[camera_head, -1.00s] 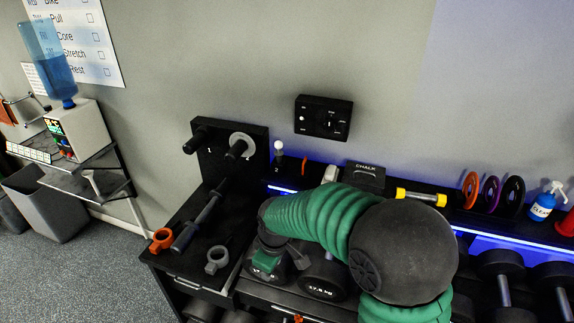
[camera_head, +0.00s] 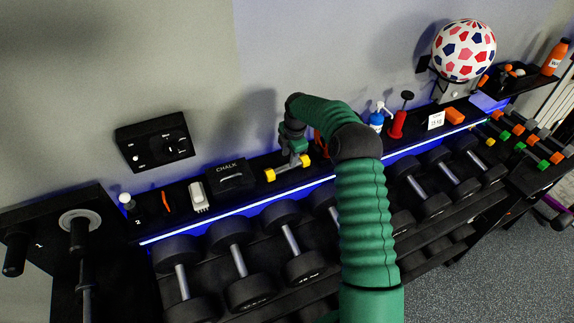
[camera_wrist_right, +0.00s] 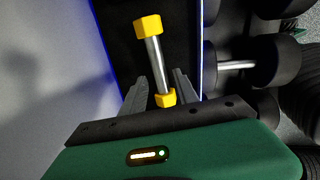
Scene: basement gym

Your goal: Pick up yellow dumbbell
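The yellow dumbbell (camera_head: 287,168), with yellow ends and a silver bar, lies on the narrow black shelf by the wall. In the right wrist view the dumbbell (camera_wrist_right: 154,52) runs away from me, its near yellow end between the fingers. My right gripper (camera_wrist_right: 160,79) is open, with gaps on both sides of the dumbbell. In the head view my right gripper (camera_head: 291,158) is over the dumbbell and partly hides its bar. My left gripper is out of view.
A chalk box (camera_head: 231,176) and a white item (camera_head: 198,196) lie left of the dumbbell. A blue spray bottle (camera_head: 377,120) and a red cone-shaped item (camera_head: 398,124) stand right. Large black dumbbells (camera_head: 239,261) fill the rack below.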

